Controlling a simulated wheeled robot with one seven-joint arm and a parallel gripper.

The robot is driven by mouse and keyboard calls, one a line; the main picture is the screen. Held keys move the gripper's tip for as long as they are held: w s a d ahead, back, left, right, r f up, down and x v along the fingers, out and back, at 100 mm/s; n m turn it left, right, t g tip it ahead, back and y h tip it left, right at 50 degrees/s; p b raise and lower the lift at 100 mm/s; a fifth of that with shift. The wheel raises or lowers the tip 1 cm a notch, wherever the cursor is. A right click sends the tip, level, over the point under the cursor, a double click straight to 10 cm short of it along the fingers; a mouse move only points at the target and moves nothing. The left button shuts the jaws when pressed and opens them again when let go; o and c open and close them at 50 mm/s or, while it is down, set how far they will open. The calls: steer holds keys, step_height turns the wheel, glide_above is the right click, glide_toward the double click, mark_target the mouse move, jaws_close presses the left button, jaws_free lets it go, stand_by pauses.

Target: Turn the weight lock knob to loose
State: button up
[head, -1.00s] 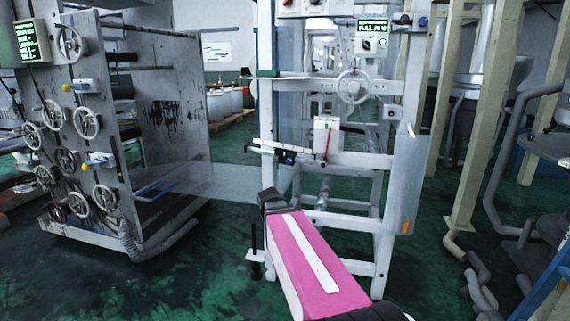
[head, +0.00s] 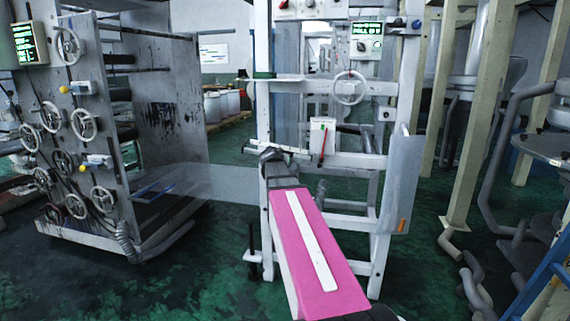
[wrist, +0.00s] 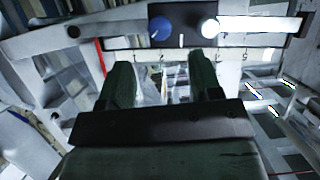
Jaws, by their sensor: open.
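In the wrist view a blue knob (wrist: 160,28), which looks like the weight lock knob, sits on a dark block (wrist: 183,18) on a pale bar (wrist: 268,27). A short white mark shows on the block, right of and below the knob. My gripper (wrist: 161,76) is open, with two dark green fingers pointing up the picture toward the block. The knob lies beyond the fingertips, between them left to right, and apart from them. Nothing is between the fingers. In the head view my pink arm and gripper (head: 272,154) hide the block and knob.
A white machine frame (head: 262,100) stands ahead, with a handwheel (head: 349,88) and a white box with a red strip (head: 322,137) right of my gripper. A clear panel (head: 404,185) hangs at the frame's right. A machine with several handwheels (head: 84,124) stands left.

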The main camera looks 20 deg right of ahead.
steer(key=x, duration=0.8)
steer(key=c, duration=0.9)
